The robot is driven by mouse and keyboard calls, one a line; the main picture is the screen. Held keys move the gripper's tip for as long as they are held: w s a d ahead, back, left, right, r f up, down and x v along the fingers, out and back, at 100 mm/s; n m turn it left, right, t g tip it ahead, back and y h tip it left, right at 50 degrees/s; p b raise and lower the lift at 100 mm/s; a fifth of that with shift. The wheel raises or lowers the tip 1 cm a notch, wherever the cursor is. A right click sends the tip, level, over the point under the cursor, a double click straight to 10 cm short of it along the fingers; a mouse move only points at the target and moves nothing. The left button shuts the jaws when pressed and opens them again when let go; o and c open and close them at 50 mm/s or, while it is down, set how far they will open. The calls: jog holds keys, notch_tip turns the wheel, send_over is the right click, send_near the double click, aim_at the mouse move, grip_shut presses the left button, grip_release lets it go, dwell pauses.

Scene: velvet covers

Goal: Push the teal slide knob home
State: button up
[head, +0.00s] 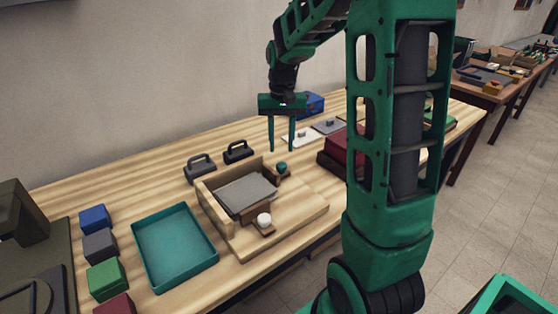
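The teal slide knob (281,168) is a small round knob on a brown slide piece at the right side of a wooden fixture (305,212) on the table. The fixture has raised walls around a grey slab (246,194). A white knob (264,219) sits on a second brown slide piece at the fixture's front. My gripper (281,150) points down, its two green fingers apart with nothing visible between them. In the picture it is just above the teal knob; its exact distance from the knob cannot be told.
A teal tray (174,248) and several coloured blocks (99,244) lie to the left. Two dark handled pieces (238,152) stand behind the fixture. A dark red stack (342,154) is to the right, partly hidden by my arm. Pale and grey plates (300,138) lie farther back.

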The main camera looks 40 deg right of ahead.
aim_at(281, 164)
notch_tip(281, 164, down, 6)
jog(key=shift+f, duration=0.25)
grip_shut()
jog(key=shift+s, duration=0.1)
